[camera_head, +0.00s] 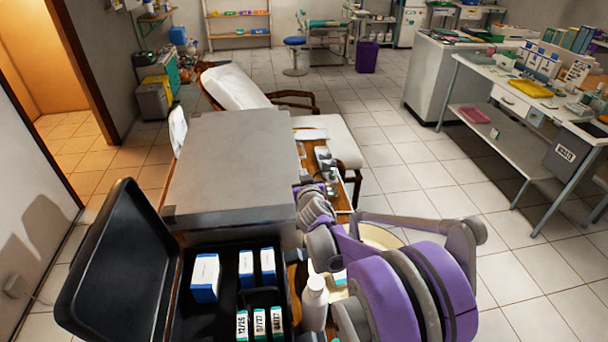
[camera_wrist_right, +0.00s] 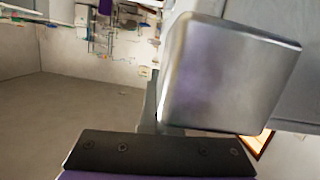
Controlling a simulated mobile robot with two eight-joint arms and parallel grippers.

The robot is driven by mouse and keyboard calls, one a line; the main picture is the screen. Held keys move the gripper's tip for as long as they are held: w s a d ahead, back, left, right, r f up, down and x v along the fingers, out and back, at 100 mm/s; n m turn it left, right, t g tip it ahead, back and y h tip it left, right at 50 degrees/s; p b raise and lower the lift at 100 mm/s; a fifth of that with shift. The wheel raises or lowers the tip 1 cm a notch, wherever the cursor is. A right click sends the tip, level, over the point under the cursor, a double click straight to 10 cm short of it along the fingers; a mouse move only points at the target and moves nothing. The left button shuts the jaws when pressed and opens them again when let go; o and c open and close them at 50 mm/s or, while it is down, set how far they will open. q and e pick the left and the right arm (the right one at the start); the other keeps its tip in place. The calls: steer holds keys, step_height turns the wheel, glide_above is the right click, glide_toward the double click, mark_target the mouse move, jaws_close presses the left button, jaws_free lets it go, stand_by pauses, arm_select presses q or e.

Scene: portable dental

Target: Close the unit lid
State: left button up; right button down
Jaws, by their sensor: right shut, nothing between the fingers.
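A grey metal unit (camera_head: 232,165) stands in front of me in the head view, its broad flat top showing as one level panel. Nearer me, a black case (camera_head: 213,325) stands open, its black lid (camera_head: 118,270) tilted up and leaning out to the left. My right gripper (camera_head: 306,190) is shut and empty, beside the right front edge of the grey unit; I cannot tell whether it touches. In the right wrist view, a shiny metal block (camera_wrist_right: 228,72) hides much of the scene, with a grey surface behind it. My left gripper is not in view.
White-and-blue boxes (camera_head: 206,276) and labelled packs (camera_head: 260,323) lie in the case. A white bottle (camera_head: 314,303) stands right of it, near my arm. Small items line the wooden surface right of the unit. A dental chair (camera_head: 236,88) stands behind; tiled floor is free at right.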

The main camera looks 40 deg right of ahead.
step_height(320, 180, up, 4)
steer(key=shift+w+f+p, duration=0.1)
steer(key=shift+w+p, duration=0.05)
steer(key=shift+p, duration=0.95)
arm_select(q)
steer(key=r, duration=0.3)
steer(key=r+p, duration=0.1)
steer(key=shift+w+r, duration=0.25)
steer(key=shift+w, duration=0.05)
arm_select(e)
steer(key=v, duration=1)
steer(key=shift+s, duration=0.25)
